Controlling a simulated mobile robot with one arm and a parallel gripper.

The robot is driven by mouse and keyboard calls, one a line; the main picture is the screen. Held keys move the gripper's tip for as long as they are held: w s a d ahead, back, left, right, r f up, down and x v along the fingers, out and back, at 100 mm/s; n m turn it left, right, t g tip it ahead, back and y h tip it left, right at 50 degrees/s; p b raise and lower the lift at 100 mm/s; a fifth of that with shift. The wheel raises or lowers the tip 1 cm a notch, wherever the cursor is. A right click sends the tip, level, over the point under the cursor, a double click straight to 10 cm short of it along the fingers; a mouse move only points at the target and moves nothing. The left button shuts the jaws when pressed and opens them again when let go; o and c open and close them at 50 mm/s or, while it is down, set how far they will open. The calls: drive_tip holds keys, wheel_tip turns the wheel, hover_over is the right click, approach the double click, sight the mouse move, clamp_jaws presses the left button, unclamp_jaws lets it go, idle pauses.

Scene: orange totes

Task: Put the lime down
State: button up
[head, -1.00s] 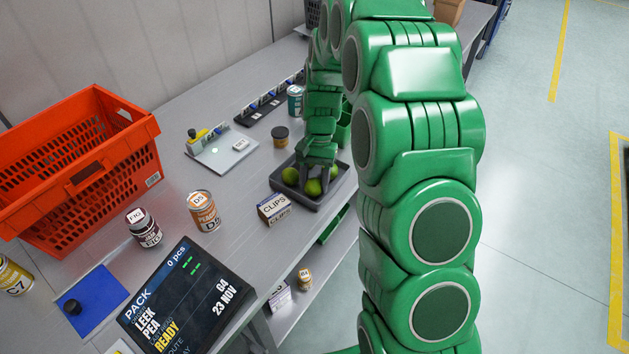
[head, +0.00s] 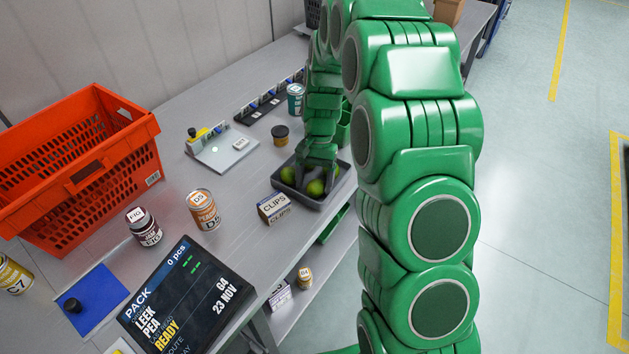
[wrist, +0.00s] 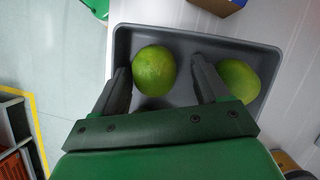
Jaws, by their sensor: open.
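A dark grey tray (head: 318,205) on the bench holds green limes. One lime (wrist: 154,70) rests on the tray floor between the fingers of my gripper (wrist: 160,66). The fingers are open, with a visible gap on each side of this lime. It shows at the tray's near side in the head view (head: 315,188). A second lime (wrist: 239,80) lies outside the right finger in the wrist view. In the head view, my gripper (head: 318,176) reaches down into the tray and partly hides the limes.
An orange can (head: 204,211), a jam jar (head: 144,227), a display (head: 188,297) and an orange tote (head: 120,155) are further left.

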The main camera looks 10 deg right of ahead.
drive_tip(key=v, duration=0.8)
drive_tip(key=s+d+r+n+t, duration=0.1)
drive_tip(key=s+r, duration=0.4)
drive_tip(key=s, duration=0.3)
drive_tip(key=s+r+n, duration=0.1)
drive_tip(key=s+r, duration=0.5)
drive_tip(key=s, duration=0.2)
drive_tip(key=s+d+r+n+t+h, duration=0.1)
drive_tip(key=s+d+n, duration=0.1)
drive_tip(key=s, duration=1.8)
drive_tip(key=shift+s+d+n+h, duration=0.15)
drive_tip(key=shift+s+n+h, duration=0.15)
drive_tip(key=shift+s+n, duration=0.1)
drive_tip(key=shift+s+r, duration=0.1)
drive_tip(key=shift+s, duration=0.15)
drive_tip(key=c, duration=0.3)
drive_tip(key=shift+c, duration=0.2)
